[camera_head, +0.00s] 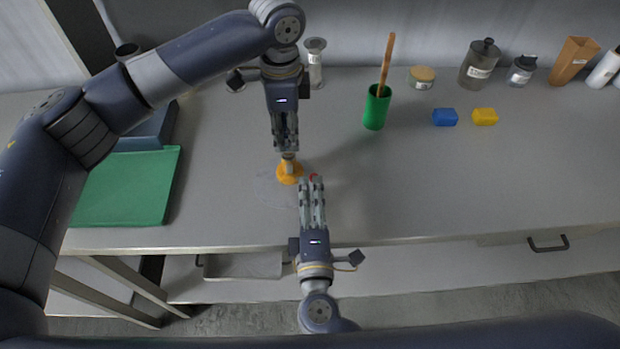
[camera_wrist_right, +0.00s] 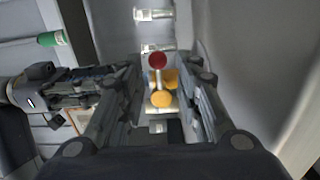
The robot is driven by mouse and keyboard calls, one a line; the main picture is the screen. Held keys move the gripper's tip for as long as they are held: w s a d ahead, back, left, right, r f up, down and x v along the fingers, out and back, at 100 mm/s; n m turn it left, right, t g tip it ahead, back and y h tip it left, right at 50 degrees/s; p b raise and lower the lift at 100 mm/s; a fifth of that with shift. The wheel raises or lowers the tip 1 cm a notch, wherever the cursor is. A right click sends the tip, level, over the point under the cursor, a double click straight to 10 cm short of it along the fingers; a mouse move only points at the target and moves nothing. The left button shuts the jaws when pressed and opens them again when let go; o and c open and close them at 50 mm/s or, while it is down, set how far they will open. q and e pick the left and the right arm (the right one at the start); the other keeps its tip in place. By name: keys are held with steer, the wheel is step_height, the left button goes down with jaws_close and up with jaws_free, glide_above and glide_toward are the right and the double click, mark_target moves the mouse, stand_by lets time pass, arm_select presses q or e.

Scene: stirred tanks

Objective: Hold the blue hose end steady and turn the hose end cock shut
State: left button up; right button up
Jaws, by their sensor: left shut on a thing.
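My left gripper (camera_head: 287,152) reaches down from above in the head view and is shut on the hose end, whose grip area its fingers mostly hide. The visible part is an orange fitting (camera_head: 289,174) just below the fingertips; I see no blue on it. The red cock handle (camera_head: 314,177) shows as a small red piece to its right. In the right wrist view it is a round red knob (camera_wrist_right: 157,60), with the orange fitting (camera_wrist_right: 170,78) behind. My right gripper (camera_head: 311,181) is open, its fingertips close to the red handle; contact cannot be told.
A green cup (camera_head: 376,108) with a wooden stick, a blue block (camera_head: 445,117) and a yellow block (camera_head: 485,117) stand to the right. Several jars line the back. A green mat (camera_head: 125,190) lies left. The bench's right front (camera_head: 430,190) is clear.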

steer(key=s, duration=0.7)
steer(key=shift+s, duration=0.35)
arm_select(q)
steer(key=o, duration=1.2)
step_height(320, 180, up, 12)
arm_select(e)
steer(key=shift+s, duration=0.1)
